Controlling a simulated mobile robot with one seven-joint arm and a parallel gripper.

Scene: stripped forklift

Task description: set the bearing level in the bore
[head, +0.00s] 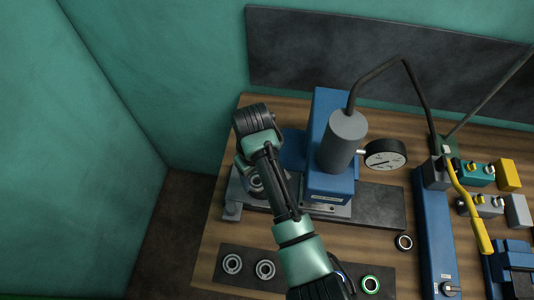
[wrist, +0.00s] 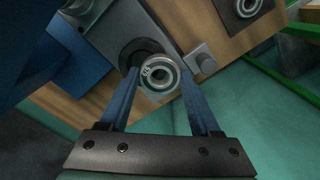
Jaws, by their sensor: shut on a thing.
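The bearing (wrist: 160,73), a silver ring with a dark inner part, is between the tips of my gripper's two blue fingers in the wrist view. My gripper (wrist: 160,78) is shut on it. A dark round opening (wrist: 135,50), which looks like the bore, lies behind the bearing and up-left of it, partly covered by the bearing. The bearing's face overlaps the opening's edge in this view; whether they touch, or the bearing is level, I cannot tell. In the head view my arm hides most of the grip, above the grey plate (head: 232,210) left of the blue press.
The blue press (head: 330,190) with its grey cylinder (head: 343,142) and dial gauge (head: 385,160) stands right of my arm. Several bearings lie on a dark mat (head: 300,280) in front. A loose ring (head: 404,242) lies right of it. Blue fixtures fill the bench's right side.

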